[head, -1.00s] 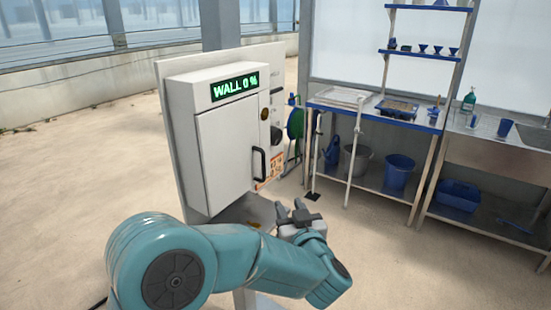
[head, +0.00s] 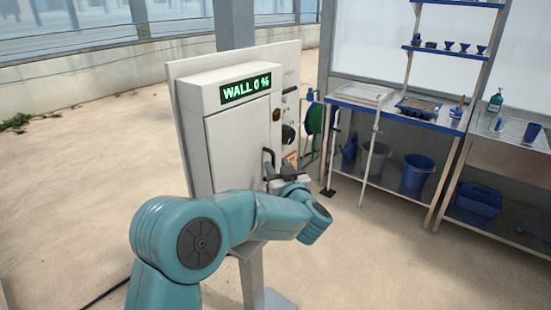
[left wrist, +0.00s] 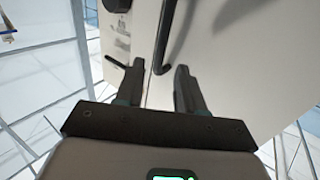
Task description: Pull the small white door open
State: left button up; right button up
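The small white door (head: 235,150) is closed on the front of the white box under a green "WALL 0 %" display. Its dark bar handle (head: 268,160) is at the door's right side; my gripper and arm hide its lower part. My left gripper (head: 283,173) is at the handle's lower end. In the left wrist view the fingers of my left gripper (left wrist: 158,82) are open, and the handle (left wrist: 163,40) comes down between them from above, near the fingertips. I cannot tell whether they touch it. My right gripper is not in view.
A dark knob (head: 288,133) and a green hose reel (head: 314,125) are right of the door. A metal bench (head: 345,103) with buckets below stands farther right. The floor (head: 80,190) at left is clear.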

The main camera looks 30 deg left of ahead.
aim_at(274, 161)
pick_arm(q)
jog(key=shift+x, duration=1.65)
grip_shut()
jog(key=shift+d, duration=0.15)
